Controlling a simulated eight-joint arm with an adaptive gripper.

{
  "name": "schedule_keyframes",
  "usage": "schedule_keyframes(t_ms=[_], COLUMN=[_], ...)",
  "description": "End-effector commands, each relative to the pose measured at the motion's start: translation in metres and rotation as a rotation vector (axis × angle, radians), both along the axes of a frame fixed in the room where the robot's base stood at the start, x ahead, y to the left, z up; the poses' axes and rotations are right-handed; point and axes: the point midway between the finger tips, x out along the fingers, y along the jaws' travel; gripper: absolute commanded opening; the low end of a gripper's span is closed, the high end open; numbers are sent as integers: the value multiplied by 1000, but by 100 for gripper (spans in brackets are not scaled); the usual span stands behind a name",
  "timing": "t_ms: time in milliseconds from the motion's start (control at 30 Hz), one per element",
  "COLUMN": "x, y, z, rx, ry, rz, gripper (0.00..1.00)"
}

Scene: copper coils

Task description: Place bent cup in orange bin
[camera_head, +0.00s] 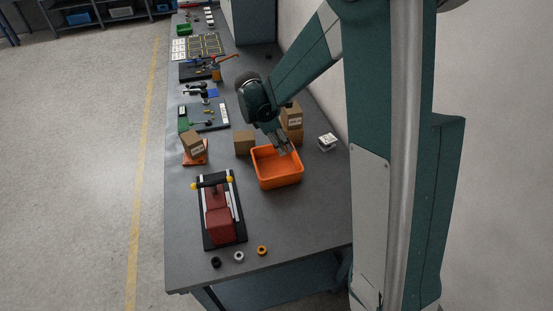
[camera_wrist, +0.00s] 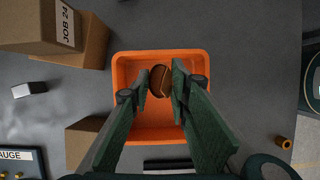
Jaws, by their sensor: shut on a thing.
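The orange bin (camera_head: 277,181) stands on the grey workbench, and in the wrist view its walls (camera_wrist: 203,120) frame my gripper. My gripper (camera_head: 284,150) is over the bin, pointing down. In the wrist view my gripper (camera_wrist: 162,85) is shut on the bent cup (camera_wrist: 158,76), a small brown, copper-like round piece with a bent lighter edge. The cup shows between the fingertips, within the outline of the bin. I cannot tell how far above the bin floor it is. In the head view the cup cannot be made out.
Cardboard boxes (camera_head: 243,143) stand just behind the bin, some stacked (camera_head: 292,118). A small white-and-grey block (camera_head: 327,142) is at its right. A red press-like fixture (camera_head: 218,215) is at front left. Several small rings (camera_head: 239,256) lie near the front edge.

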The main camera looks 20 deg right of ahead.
Motion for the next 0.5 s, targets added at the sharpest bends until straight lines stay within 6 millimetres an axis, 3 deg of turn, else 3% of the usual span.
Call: schedule_keyframes(t_ms=[200, 500], x=[-3, -4], y=[29, 36], z=[1, 1], rx=[0, 0], ry=[0, 0], rz=[37, 44], gripper=[10, 10])
